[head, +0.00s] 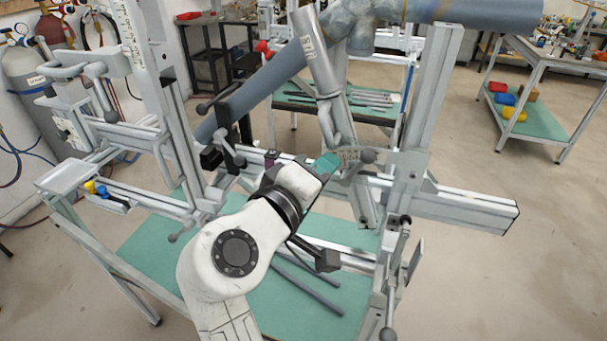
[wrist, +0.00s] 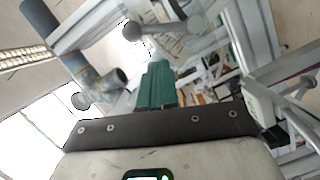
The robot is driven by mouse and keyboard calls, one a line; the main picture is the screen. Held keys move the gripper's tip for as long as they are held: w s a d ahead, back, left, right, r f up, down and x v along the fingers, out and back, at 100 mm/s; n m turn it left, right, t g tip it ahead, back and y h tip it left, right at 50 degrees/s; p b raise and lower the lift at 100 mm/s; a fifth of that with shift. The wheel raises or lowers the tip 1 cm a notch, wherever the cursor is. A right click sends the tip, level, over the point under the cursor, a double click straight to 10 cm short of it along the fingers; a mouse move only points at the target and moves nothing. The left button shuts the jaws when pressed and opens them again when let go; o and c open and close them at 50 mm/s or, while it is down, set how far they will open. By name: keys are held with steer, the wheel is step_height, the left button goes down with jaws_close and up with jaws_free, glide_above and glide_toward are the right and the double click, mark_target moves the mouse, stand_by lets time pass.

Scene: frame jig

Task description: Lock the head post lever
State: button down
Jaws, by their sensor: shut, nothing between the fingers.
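My gripper (head: 328,162) reaches into the jig from the lower left, with its teal fingers shut and empty. In the wrist view the fingers (wrist: 157,84) stand together in the middle. A grey lever with a round knob (head: 367,156) is just right of the fingertips, beside the upright post (head: 425,100). I take it for the head post lever, but its label cannot be read. In the wrist view a lever with a ball end (wrist: 131,31) lies beyond the fingertips. I cannot tell whether the fingers touch it. The lever's pivot is partly hidden.
A horizontal rail (head: 465,208) runs right of the post. More ball-ended handles (head: 388,333) are at lower right. The open floor lies to the right.

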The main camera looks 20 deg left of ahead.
mark_target(359, 168)
steer(key=shift+w+d+f+p, duration=0.15)
steer(key=shift+w+d, duration=0.1)
steer(key=shift+d, duration=0.2)
steer(key=shift+w+d+f+p, duration=0.1)
steer(key=shift+w+d+f, duration=0.1)
steer(key=shift+d, duration=0.3)
steer(key=shift+w+d+f+p, duration=0.15)
steer(key=shift+w+d, duration=0.1)
steer(key=shift+d, duration=0.2)
steer(key=shift+d+m+b, duration=0.45)
steer(key=shift+m+b, duration=0.15)
steer(key=shift+m, duration=0.2)
steer(key=shift+d+f+m+y+b, duration=0.15)
steer(key=shift+d+m+y+b, duration=0.15)
steer(key=shift+m+y, duration=0.1)
steer(key=d+f+m+g+y+b, duration=0.1)
steer(key=d+f+m+y+b, duration=0.3)
steer(key=m+b, duration=0.4)
steer(key=f+m, duration=0.1)
steer(key=m, duration=0.2)
steer(key=shift+y, duration=0.4)
steer(key=shift+s+f, duration=0.1)
steer(key=shift+f, duration=0.05)
